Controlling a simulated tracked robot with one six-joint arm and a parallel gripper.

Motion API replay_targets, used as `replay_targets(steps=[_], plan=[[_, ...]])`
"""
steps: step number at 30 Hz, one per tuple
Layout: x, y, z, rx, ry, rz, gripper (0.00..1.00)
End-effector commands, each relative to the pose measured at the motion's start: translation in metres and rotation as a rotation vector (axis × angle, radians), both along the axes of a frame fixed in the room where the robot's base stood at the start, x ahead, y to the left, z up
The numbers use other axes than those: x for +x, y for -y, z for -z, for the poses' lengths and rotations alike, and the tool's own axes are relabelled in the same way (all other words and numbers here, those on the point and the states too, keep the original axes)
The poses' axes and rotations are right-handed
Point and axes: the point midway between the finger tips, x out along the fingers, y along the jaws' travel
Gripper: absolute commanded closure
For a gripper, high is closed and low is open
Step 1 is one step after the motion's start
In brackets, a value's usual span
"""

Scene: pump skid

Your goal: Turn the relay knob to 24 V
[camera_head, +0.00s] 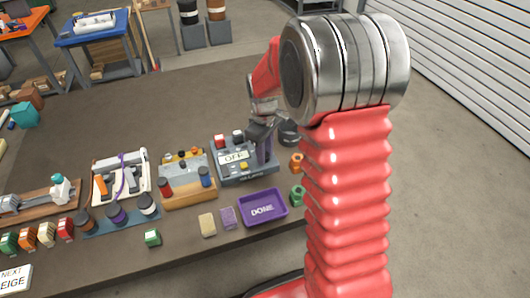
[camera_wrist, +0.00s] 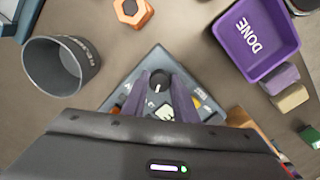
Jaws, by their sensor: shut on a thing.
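The relay panel (camera_head: 232,178) is a blue-grey box with red and white caps, a yellow button and a display reading "OFF". It also shows in the wrist view (camera_wrist: 133,83), partly hidden under my gripper. The relay knob (camera_wrist: 160,78) is black and round, with a white pointer line aimed towards the bottom of the wrist picture. My gripper (camera_wrist: 160,86) has its two purple fingers on either side of the knob, shut on it. In the head view my gripper (camera_head: 264,150) reaches down onto the panel's right part and hides the knob. I cannot read the scale marks.
A purple "DONE" tray (camera_head: 262,210) lies in front of the panel. A tan board with knobs (camera_head: 187,183) stands to the left.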

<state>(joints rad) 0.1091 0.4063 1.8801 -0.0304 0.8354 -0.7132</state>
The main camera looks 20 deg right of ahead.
Motion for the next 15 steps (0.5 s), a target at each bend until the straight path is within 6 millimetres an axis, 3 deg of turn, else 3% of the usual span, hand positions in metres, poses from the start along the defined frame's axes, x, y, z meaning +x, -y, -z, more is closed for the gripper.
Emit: replay_targets(steps=[15], plan=[[0.001, 0.0, -0.0005, -0.001, 0.002, 0.36, 0.96]])
